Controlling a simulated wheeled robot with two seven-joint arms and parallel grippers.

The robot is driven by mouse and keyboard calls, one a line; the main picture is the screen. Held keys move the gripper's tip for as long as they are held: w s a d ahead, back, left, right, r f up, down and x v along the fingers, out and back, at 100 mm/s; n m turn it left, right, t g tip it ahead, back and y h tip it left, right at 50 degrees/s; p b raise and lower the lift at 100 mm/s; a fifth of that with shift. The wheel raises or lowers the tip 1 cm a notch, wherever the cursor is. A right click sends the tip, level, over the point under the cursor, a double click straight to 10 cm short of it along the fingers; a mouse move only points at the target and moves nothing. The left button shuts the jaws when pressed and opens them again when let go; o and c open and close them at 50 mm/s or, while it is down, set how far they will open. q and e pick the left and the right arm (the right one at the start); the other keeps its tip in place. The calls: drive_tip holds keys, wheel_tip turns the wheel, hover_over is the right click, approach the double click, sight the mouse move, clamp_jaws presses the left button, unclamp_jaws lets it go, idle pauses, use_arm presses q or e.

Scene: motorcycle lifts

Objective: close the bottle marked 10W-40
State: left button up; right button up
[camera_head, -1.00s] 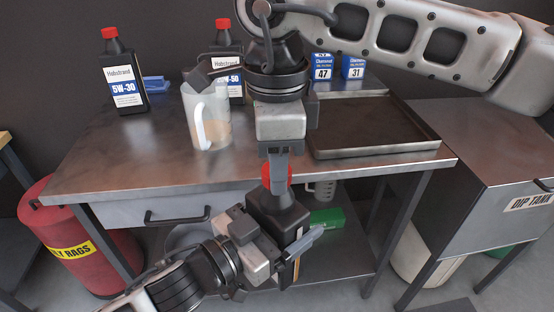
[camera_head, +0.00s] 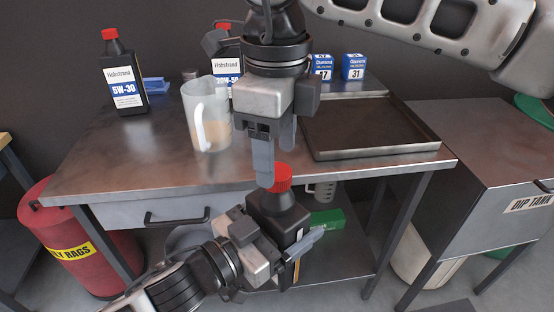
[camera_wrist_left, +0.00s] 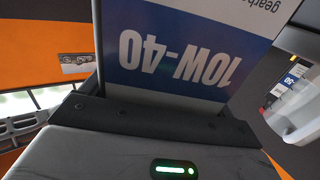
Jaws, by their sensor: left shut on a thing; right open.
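The dark bottle (camera_head: 283,217) is held upright or nearly so in front of the table. Its 10W-40 label (camera_wrist_left: 180,62) shows upside down, close up, in the left wrist view. My left gripper (camera_head: 282,246) is shut on the bottle's body. A red cap (camera_head: 281,176) sits at the top of the bottle's neck; whether it is tight cannot be told. My right gripper (camera_head: 276,158) is open just above the cap, pointing down. One finger overlaps the cap's left edge in the picture; contact cannot be told.
The metal table (camera_head: 110,162) carries a 5W-30 bottle (camera_head: 122,80), a clear jug (camera_head: 207,118), another red-capped bottle (camera_head: 222,66) partly hidden, a dark tray (camera_head: 372,130) and blue boxes (camera_head: 353,67). A red bin (camera_head: 75,228) stands left, the dip tank (camera_head: 490,165) right.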

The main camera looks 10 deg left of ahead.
wheel_tip(320, 180, up, 9)
drive_tip(key=shift+r, duration=0.15)
idle(0.6)
